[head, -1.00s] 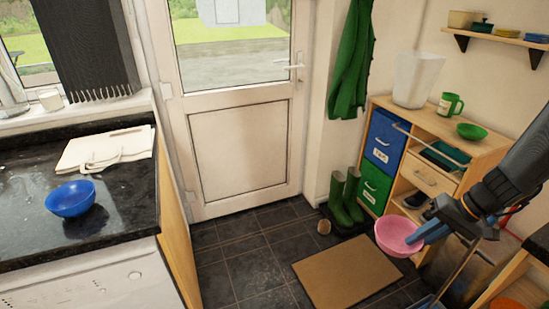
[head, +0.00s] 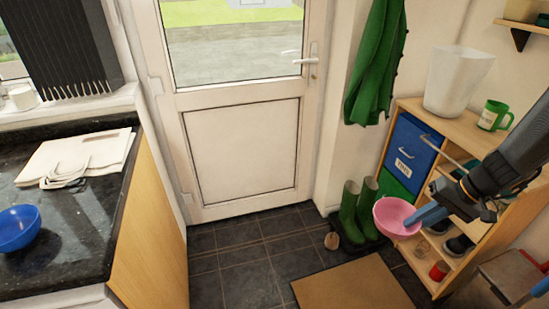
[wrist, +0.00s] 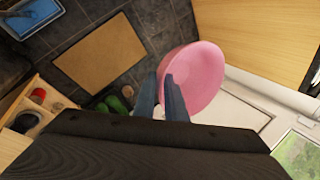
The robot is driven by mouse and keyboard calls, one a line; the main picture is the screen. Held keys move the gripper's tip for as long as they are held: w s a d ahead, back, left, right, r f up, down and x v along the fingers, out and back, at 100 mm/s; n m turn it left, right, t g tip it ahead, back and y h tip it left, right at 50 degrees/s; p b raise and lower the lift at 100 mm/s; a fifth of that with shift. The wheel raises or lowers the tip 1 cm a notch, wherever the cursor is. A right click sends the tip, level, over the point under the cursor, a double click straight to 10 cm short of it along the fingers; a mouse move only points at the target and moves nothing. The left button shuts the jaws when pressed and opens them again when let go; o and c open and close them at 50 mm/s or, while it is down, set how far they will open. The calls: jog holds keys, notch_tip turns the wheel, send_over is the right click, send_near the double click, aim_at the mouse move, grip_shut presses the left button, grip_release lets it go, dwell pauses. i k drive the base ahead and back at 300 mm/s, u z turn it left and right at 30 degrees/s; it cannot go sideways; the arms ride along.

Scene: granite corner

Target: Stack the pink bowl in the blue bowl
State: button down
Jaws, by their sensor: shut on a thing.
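The pink bowl (head: 396,217) is held tilted in the air at the right of the head view. My gripper (head: 430,215) is shut on its rim. In the wrist view the pink bowl (wrist: 198,78) hangs at the fingertips of my gripper (wrist: 160,92), its inside partly turned from view. The blue bowl (head: 17,229) stands upright on the dark counter at the far left of the head view, cut by the picture edge. It looks empty, and it is well apart from my gripper.
A folded cloth bag (head: 80,158) lies on the counter (head: 75,235) behind the blue bowl. Green boots (head: 357,210) stand by the door. A wooden shelf unit (head: 440,115) with a white bin (head: 458,80) and green mug (head: 494,115) is at right. Tiled floor (head: 240,270) is open in the middle.

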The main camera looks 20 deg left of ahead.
aim_at(16, 232)
jog(key=u, duration=1.55)
